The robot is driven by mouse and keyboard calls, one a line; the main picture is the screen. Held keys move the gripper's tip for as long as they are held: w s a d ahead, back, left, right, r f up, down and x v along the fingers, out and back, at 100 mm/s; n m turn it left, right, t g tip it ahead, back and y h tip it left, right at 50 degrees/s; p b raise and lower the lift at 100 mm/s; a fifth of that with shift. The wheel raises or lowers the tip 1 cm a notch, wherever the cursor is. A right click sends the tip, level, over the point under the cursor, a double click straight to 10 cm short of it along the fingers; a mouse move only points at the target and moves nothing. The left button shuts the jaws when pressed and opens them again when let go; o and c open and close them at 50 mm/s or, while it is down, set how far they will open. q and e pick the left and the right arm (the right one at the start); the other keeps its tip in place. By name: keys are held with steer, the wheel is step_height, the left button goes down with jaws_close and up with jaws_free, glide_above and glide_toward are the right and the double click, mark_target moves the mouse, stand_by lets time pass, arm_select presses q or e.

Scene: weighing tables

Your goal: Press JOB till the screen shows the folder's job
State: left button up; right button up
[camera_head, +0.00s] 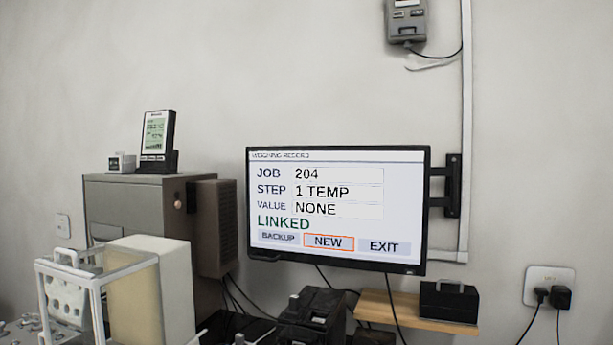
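The wall-mounted screen (408,215) shows a weighing record. It reads JOB 204, STEP 1 TEMP, VALUE NONE, and LINKED in green. Below are BACKUP, NEW and EXIT fields, and NEW (328,242) has an orange outline. No folder shows in this view, and I cannot make out a JOB button. Neither of my grippers is in view.
A grey cabinet (135,206) stands at the left with a small display unit (156,136) on top. A glass-sided balance (98,290) is in front of it. A black device (312,318) sits below the screen. A wooden shelf (400,313) holds a black box (449,302).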

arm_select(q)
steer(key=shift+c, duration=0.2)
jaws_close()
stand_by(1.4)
